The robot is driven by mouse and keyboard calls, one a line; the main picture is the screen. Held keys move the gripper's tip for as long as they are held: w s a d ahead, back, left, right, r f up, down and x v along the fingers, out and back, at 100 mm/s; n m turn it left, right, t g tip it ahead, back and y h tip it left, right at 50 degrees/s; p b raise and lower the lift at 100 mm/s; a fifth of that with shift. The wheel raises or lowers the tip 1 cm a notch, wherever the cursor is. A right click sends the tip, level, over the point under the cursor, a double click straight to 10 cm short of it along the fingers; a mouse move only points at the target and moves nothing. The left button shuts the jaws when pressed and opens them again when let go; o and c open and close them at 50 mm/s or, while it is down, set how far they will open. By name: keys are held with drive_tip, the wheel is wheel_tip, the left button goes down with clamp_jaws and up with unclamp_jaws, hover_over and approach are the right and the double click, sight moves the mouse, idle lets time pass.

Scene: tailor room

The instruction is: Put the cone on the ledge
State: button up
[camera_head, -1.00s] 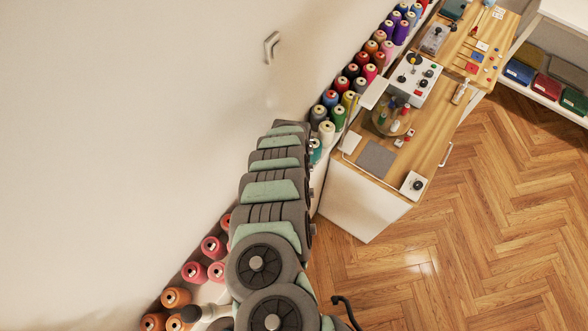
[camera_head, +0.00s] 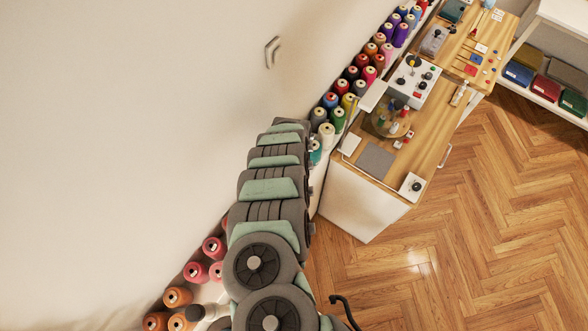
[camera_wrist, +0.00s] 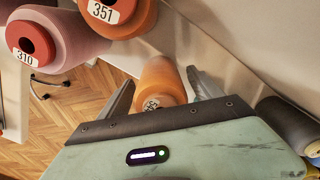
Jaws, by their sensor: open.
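In the wrist view my gripper (camera_wrist: 163,92) is open, with one finger on each side of an orange cone (camera_wrist: 160,76). The cone's labelled end faces my gripper, and its number is too small to read. Small gaps show between cone and fingers. In the head view a pale ledge (camera_head: 212,292) runs along the wall beside my arm, with pink and orange cones on it. My arm covers part of it, and I cannot make out my gripper there.
In the wrist view an orange cone marked 351 (camera_wrist: 112,14) and a pink cone marked 310 (camera_wrist: 45,38) stand close at upper left. A dark grey cone (camera_wrist: 288,122) is at right. In the head view a wooden worktop (camera_head: 425,150) holds several items; the floor (camera_head: 440,250) is clear.

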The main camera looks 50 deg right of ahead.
wheel_tip(320, 180, up, 10)
drive_tip(key=p, duration=0.6)
drive_tip(key=shift+p, duration=0.3)
